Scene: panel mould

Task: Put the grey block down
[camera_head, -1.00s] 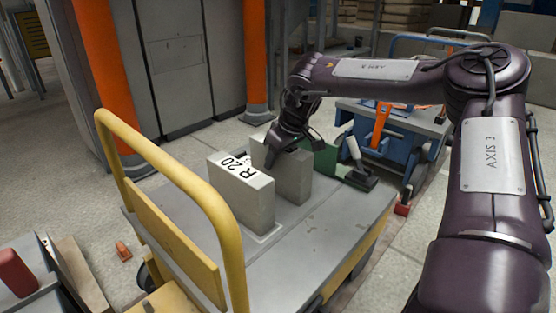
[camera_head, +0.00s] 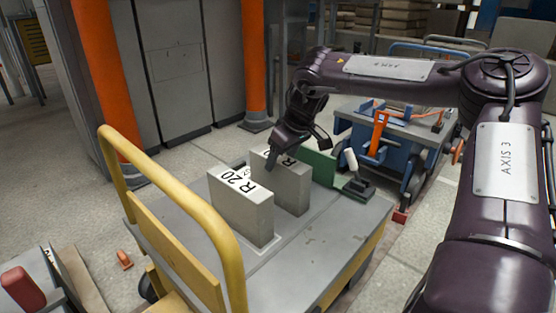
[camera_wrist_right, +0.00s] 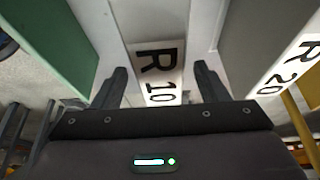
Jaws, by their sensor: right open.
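A grey block (camera_head: 291,192) with a white top label stands upright on the cart's grey deck (camera_head: 315,238). In the right wrist view the label on this block (camera_wrist_right: 158,68) reads R 10. A second grey block (camera_head: 250,218), labelled R 20, stands upright beside it, nearer the cart handle; it also shows at the right of the wrist view (camera_wrist_right: 292,65). My right gripper (camera_head: 274,162) is open just above the R 10 block. In the wrist view its fingers (camera_wrist_right: 160,82) are apart, one to each side of the label. My left gripper is out of view.
A green panel (camera_head: 319,167) and a dark device with a white handle (camera_head: 355,178) stand behind the blocks. The yellow cart handle (camera_head: 175,170) rises at the left. The deck's front right is clear. A blue bench (camera_head: 383,150) stands beyond the cart.

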